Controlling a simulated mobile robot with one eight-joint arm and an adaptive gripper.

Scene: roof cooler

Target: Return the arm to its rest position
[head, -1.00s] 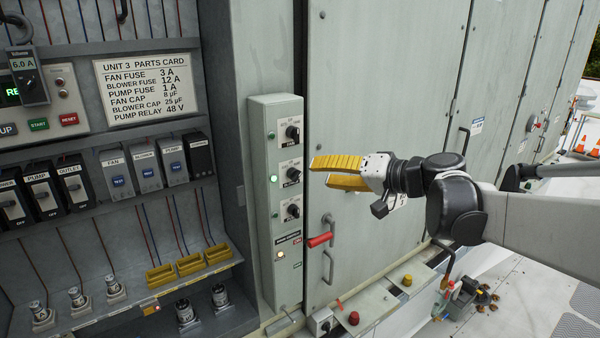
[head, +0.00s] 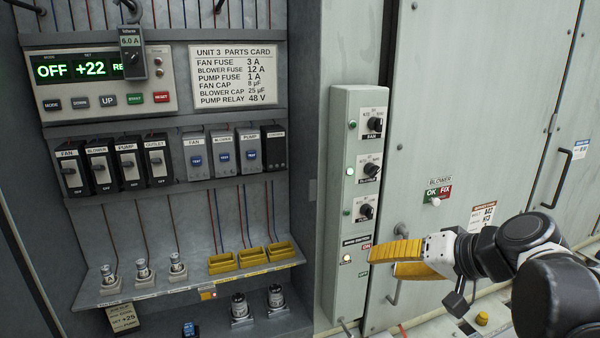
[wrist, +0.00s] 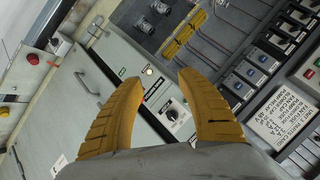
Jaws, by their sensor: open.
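My gripper (head: 384,261) has yellow ribbed fingers and reaches in from the right in the head view. It is in front of the lower part of the narrow switch box (head: 343,215), and partly covers the main switch area and a door handle. In the wrist view the two fingers of my gripper (wrist: 157,93) stand apart with nothing between them. A knob and a lit lamp on the switch box (wrist: 140,92) show past the fingers. My dark wrist and elbow are at the lower right of the head view.
The open cabinet holds a control panel (head: 100,80) reading OFF and +22, a parts card (head: 233,76), rows of breakers and yellow fuse trays (head: 252,258). Closed grey doors (head: 470,100) stand to the right. A clamp meter (head: 132,53) hangs on the panel.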

